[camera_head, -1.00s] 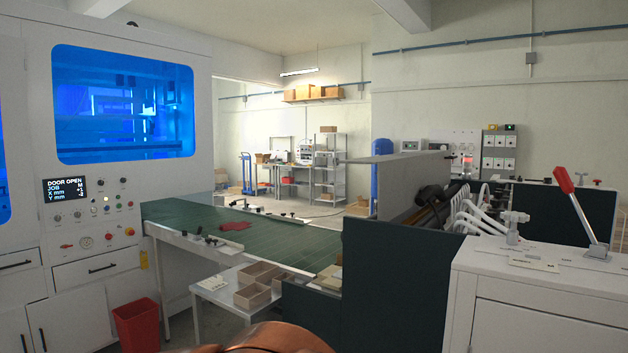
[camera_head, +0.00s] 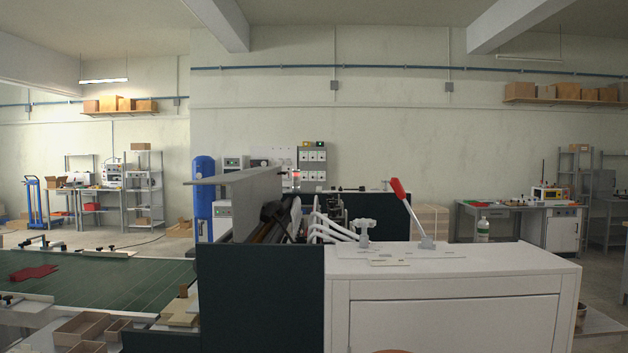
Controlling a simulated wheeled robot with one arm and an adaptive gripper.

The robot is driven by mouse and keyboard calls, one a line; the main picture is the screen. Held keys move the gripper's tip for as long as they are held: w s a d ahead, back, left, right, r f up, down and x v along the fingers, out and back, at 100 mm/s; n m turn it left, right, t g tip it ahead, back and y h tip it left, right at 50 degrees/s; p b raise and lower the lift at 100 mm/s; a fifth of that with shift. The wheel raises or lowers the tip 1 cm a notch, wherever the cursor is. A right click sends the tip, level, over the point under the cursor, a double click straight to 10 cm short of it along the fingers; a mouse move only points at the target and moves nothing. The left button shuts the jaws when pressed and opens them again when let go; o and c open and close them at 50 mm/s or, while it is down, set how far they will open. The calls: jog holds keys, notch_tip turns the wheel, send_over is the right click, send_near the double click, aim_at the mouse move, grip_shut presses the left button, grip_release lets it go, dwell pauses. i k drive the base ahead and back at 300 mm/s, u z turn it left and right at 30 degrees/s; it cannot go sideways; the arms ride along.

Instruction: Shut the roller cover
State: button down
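The roller cover appears to be the long grey panel (camera_head: 252,184) standing raised over the machine, left of centre. Dark rollers (camera_head: 278,218) and several white curved hoses (camera_head: 330,228) show beside it, so the cover looks open. A dark side plate (camera_head: 262,297) hides the lower part of the rollers. My gripper is not in view. Only a small copper-coloured sliver, perhaps part of my arm, shows at the bottom edge.
A white cabinet (camera_head: 455,300) with a red-handled lever (camera_head: 404,198) stands close in front. A green conveyor bed (camera_head: 110,285) and small brown boxes (camera_head: 82,328) lie at left. A workbench (camera_head: 520,208) stands at far right, with open floor before it.

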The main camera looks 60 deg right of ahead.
aim_at(253, 190)
jog(key=z, duration=0.2)
jog(key=i, duration=0.9)
